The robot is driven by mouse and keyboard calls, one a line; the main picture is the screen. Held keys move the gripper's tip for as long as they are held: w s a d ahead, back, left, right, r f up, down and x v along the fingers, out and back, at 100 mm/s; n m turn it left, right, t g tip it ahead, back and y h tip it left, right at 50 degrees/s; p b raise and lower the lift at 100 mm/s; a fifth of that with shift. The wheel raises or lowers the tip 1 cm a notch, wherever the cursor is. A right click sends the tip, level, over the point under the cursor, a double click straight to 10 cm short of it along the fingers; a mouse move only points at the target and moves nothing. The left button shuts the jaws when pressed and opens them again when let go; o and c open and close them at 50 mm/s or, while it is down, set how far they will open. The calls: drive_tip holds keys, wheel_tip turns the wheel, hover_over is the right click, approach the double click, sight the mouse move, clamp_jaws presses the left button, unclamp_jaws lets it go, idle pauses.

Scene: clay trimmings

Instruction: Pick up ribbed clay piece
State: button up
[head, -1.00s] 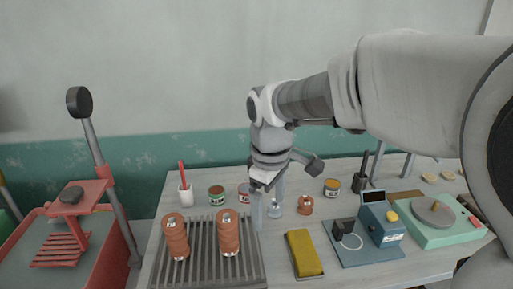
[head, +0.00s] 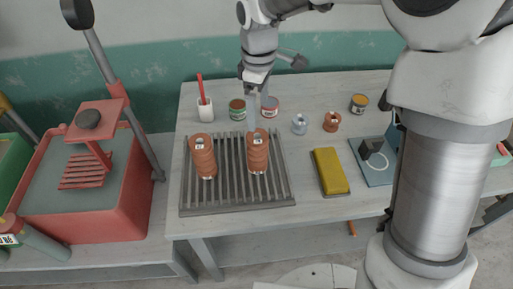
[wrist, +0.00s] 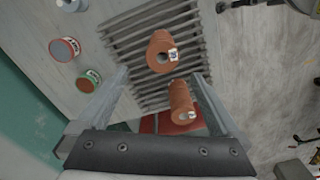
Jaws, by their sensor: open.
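Two ribbed terracotta clay pieces stand on a slatted rack (head: 237,197). The left piece (head: 203,157) and the right piece (head: 257,152) each carry a small white label on top. In the wrist view the right piece (wrist: 162,50) is above and the left piece (wrist: 181,100) is below, partly between the fingers. My gripper (head: 258,104) is open and empty, pointing down behind and above the right piece. Its two fingers (wrist: 161,78) also show in the wrist view. It appears apart from both pieces.
Behind the rack stand a white cup (head: 205,111) with a red handle, a green can (head: 237,110) and a red-labelled can (head: 270,107). A grey part (head: 299,124), a copper part (head: 331,122) and a yellow block (head: 329,171) are to the right. A red press (head: 105,200) stands left.

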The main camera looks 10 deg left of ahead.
sight(258, 134)
wheel_tip(258, 134, down, 9)
drive_tip(key=shift+f, duration=0.15)
drive_tip(key=shift+s+a+f+p, duration=0.1)
drive_tip(key=shift+f+p, duration=0.25)
drive_tip(key=shift+f, duration=1.05)
drive_tip(key=shift+s+f+p, duration=0.1)
drive_tip(key=shift+f+p, duration=0.2)
drive_tip(key=shift+f, duration=1.05)
drive_tip(key=shift+r, duration=0.1)
clamp_jaws()
